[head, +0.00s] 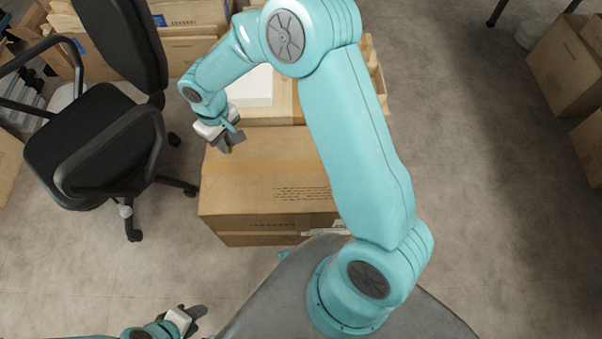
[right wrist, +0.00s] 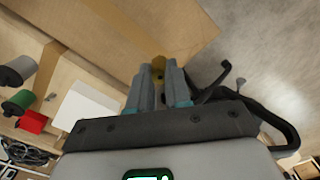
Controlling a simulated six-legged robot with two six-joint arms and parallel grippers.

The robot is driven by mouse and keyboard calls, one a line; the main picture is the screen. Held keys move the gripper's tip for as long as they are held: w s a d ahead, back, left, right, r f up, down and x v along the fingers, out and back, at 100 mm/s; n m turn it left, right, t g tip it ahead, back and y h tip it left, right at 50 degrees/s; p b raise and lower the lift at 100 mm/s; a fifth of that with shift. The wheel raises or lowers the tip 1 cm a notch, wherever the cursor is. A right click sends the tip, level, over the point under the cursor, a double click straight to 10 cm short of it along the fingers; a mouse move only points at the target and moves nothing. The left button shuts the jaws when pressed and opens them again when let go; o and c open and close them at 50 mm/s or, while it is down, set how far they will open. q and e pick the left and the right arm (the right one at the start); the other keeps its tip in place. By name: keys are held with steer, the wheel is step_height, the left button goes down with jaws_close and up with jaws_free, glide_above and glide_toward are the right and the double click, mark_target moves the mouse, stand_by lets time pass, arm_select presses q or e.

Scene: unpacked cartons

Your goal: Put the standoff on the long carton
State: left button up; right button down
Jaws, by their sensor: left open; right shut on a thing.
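The long carton (head: 275,165) stands closed in the middle of the head view, with tape across its top. Its brown top also fills the upper part of the right wrist view (right wrist: 130,28). My right gripper (head: 229,141) is over the carton's far left part. In the right wrist view its fingers (right wrist: 158,82) are shut on a small brass-coloured piece, the standoff (right wrist: 158,66). The standoff's tip shows past the fingertips, against the carton top; I cannot tell whether it touches. My left gripper (head: 190,318) is open and empty, low over the floor at the bottom left.
A white box (head: 253,86) lies on another carton behind the long one. The right wrist view shows a red item (right wrist: 32,122), a green spool (right wrist: 18,102) and a grey spool (right wrist: 18,71) nearby. A black office chair (head: 95,145) stands left.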

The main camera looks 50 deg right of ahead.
mark_target(240, 175)
steer(key=shift+n, duration=0.7)
steer(key=w+f+b, duration=0.1)
steer(key=f+b, duration=0.3)
steer(key=f, duration=0.3)
steer(key=w+d+f+b, duration=0.1)
steer(key=f+b, duration=0.3)
steer(key=f, duration=0.3)
steer(key=w+f+b, duration=0.1)
steer(key=f+b, duration=0.3)
steer(key=f, duration=0.3)
steer(key=shift+d, duration=0.4)
steer(key=c, duration=1.1)
jaws_free()
arm_select(q)
step_height(240, 175, down, 15)
steer(key=shift+w, duration=0.3)
steer(key=shift+f, duration=0.1)
arm_select(e)
steer(key=shift+w+r, duration=0.1)
steer(key=shift+r, duration=0.15)
arm_select(q)
step_height(240, 175, up, 4)
steer(key=p, duration=0.3)
steer(key=shift+f, duration=0.25)
arm_select(e)
step_height(240, 175, up, 12)
steer(key=shift+f, duration=0.1)
